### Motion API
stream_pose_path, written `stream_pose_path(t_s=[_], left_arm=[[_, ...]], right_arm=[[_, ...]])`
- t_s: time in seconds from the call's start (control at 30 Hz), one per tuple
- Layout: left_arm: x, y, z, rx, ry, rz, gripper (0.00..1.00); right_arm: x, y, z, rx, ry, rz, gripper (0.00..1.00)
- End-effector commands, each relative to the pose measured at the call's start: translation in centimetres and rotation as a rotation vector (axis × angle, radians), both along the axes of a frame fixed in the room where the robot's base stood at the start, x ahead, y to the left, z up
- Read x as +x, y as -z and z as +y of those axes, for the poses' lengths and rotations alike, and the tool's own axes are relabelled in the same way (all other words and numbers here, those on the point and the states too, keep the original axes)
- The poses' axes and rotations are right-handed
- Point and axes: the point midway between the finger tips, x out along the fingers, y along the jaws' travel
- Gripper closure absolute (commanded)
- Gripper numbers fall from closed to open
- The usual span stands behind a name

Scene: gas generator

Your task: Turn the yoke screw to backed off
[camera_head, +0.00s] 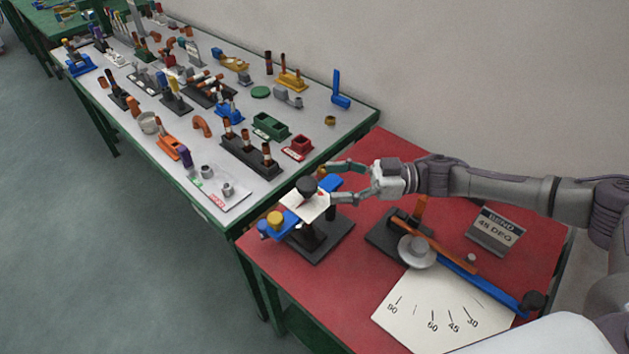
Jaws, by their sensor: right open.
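The yoke screw appears to be the black round knob (307,185) on top of a small device on the red table. A white plate (309,204) lies below the knob, and a blue bar (284,222) runs under it, with blue and yellow knobs at its left end. The device stands on a dark base (322,243). My right gripper (328,182) is open, its fingers spread around the blue bar's right end, just right of the black knob. I cannot tell whether a finger touches anything. My left gripper is out of view.
A tube bender (416,252) with a blue handle stands right of the device, by a white angle card (432,312) and a "BEND 45 DEG" sign (495,231). A grey table (172,205) crowded with parts lies at left. The red table's (290,285) front-left area is clear.

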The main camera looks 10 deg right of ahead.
Motion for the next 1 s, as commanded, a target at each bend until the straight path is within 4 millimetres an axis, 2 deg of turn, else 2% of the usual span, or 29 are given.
stream_pose_path(t_s=[0.03, 0.1, 0.33, 1.0], left_arm=[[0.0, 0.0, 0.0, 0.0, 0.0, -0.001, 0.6], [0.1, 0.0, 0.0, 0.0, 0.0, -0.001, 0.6], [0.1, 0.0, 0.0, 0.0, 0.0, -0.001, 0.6], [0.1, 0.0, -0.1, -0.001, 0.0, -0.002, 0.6]], right_arm=[[-0.1, 0.0, -1.3, -0.002, 0.005, 0.0, 0.3], [-0.4, 0.1, -2.6, -0.002, 0.005, 0.0, 0.3], [-0.9, 0.0, -5.3, 0.0, 0.0, 0.0, 0.3], [-1.0, 0.0, -5.8, 0.0, 0.0, -0.001, 0.3]])
